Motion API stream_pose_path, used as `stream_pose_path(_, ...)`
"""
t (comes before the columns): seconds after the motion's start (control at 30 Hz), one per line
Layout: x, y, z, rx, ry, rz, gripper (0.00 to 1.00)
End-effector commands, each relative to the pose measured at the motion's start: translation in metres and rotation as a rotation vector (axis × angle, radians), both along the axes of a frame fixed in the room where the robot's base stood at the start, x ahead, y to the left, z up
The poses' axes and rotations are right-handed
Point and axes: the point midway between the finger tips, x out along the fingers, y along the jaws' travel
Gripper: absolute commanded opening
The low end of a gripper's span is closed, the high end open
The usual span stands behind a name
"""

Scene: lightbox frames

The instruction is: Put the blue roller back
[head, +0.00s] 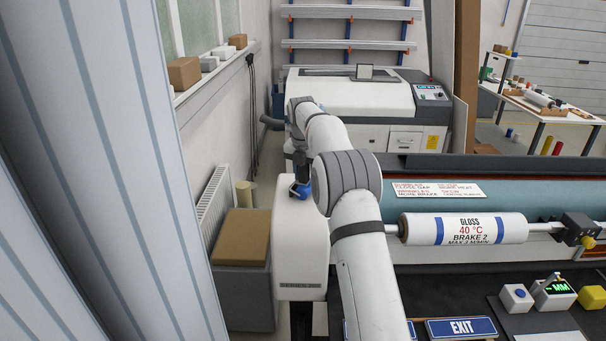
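A small blue thing (301,190), perhaps the blue roller, shows at the lower end of my arm. It is against or just above the white end housing of the laminating machine (301,235). My gripper (299,178) is small, dark and partly hidden behind my arm's elbow. I cannot tell whether its fingers are open or shut on the blue thing. Another small blue cylinder (508,132) stands far off at the right, near the workbench.
A white printed roll (465,229) lies across the machine, right of my arm. A cardboard box (241,238) sits on a grey bin at left. A large white printer (350,100) stands behind.

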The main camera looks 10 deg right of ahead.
Motion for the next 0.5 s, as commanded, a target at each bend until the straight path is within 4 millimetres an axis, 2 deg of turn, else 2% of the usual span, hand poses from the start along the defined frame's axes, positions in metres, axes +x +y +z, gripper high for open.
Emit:
stream_pose_path(0.13, 0.0, 0.001, 0.0, 0.0, 0.0, 0.001, 0.49)
stream_pose_path(0.37, 0.0, 0.001, 0.002, 0.001, 0.0, 0.002, 0.49)
stream_pose_path(0.5, 0.0, 0.002, 0.012, 0.0, -0.003, 0.002, 0.49)
